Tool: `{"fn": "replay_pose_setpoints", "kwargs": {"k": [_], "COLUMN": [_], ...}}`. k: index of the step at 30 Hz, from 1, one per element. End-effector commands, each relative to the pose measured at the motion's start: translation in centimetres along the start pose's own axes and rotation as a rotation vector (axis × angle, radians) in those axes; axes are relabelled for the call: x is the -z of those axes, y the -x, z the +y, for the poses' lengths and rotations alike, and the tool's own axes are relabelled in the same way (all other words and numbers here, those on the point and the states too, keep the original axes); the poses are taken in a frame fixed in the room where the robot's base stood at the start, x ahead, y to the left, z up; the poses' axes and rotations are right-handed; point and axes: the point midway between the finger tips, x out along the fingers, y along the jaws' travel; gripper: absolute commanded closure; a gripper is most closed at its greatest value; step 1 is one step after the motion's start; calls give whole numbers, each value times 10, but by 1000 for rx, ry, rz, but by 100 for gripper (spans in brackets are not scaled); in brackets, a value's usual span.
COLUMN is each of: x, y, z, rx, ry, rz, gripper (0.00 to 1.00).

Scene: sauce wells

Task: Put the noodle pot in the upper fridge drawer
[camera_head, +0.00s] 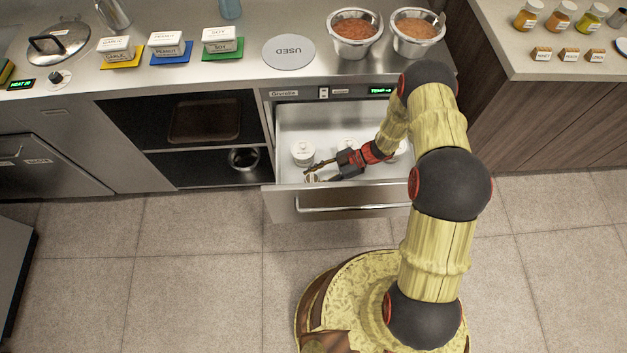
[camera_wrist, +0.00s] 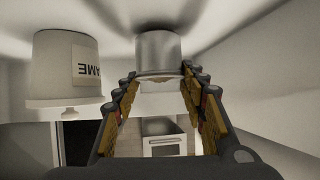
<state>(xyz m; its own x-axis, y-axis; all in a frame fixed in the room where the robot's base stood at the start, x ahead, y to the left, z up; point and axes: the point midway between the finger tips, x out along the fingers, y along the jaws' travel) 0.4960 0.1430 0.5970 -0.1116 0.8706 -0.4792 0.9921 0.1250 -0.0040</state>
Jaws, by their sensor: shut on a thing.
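The upper fridge drawer (camera_head: 282,207) is pulled open below the counter. My gripper (camera_head: 311,174) is low inside it, near its front left. My gripper (camera_wrist: 160,82) is shut on a plain grey cylindrical pot (camera_wrist: 158,50), which I take for the noodle pot; no label on it shows. In the head view the fingers and drawer front mostly hide this pot (camera_head: 313,178). A white lidded pot (camera_head: 303,152) stands just behind the fingers. A white pot (camera_wrist: 62,65) with a label ending in "AME" shows beside the held pot in the wrist view.
Another white pot (camera_head: 347,145) stands further back in the drawer, and one is partly hidden by my arm. On the counter are two steel bowls of red food (camera_head: 354,35), a "USED" disc (camera_head: 288,51) and labelled tubs (camera_head: 171,44). An open shelf (camera_head: 200,165) is left of the drawer.

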Motion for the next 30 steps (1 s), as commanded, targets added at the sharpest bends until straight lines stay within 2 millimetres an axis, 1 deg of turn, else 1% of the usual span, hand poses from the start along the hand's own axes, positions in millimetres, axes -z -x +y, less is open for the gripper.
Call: {"fn": "replay_pose_setpoints", "kwargs": {"k": [1, 8, 12, 13, 22, 30], "x": [-5, -4, -7, -7, -6, -6], "y": [-3, -2, -4, -4, -3, -3], "z": [1, 1, 0, 0, 0, 0], "rx": [-1, -1, 0, 0, 0, 0], "ry": [1, 2, 1, 1, 1, 1], "rz": [0, 0, 0, 0, 0, 0], "gripper": [90, 90, 90, 56, 40, 40]}}
